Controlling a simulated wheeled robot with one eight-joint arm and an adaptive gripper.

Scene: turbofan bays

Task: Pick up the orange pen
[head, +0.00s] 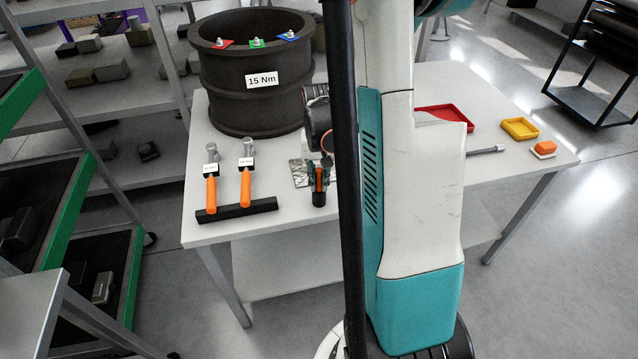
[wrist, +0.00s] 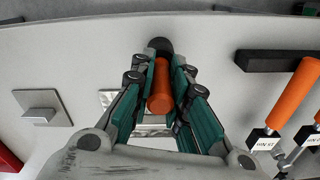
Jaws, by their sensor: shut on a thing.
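The orange pen (wrist: 160,85) is between the two fingers of my gripper (wrist: 160,102) in the wrist view, and the fingers are shut on it. Its near end points toward the wrist camera. A black round piece (wrist: 159,45) shows at its far end; in the head view it is a short dark cylinder (head: 319,199) just below my gripper (head: 319,178). I cannot tell whether it is a holder or part of the pen. In the head view the fingers hide most of the pen, and only a little orange shows.
Two orange-handled torque tools (head: 245,190) rest on a black bar (head: 237,210) left of my gripper. A large black ring casing (head: 230,105), labelled 15 Nm, stands behind. A red tray (head: 455,112), a yellow tray (head: 519,128) and an orange-white block (head: 543,149) are at right.

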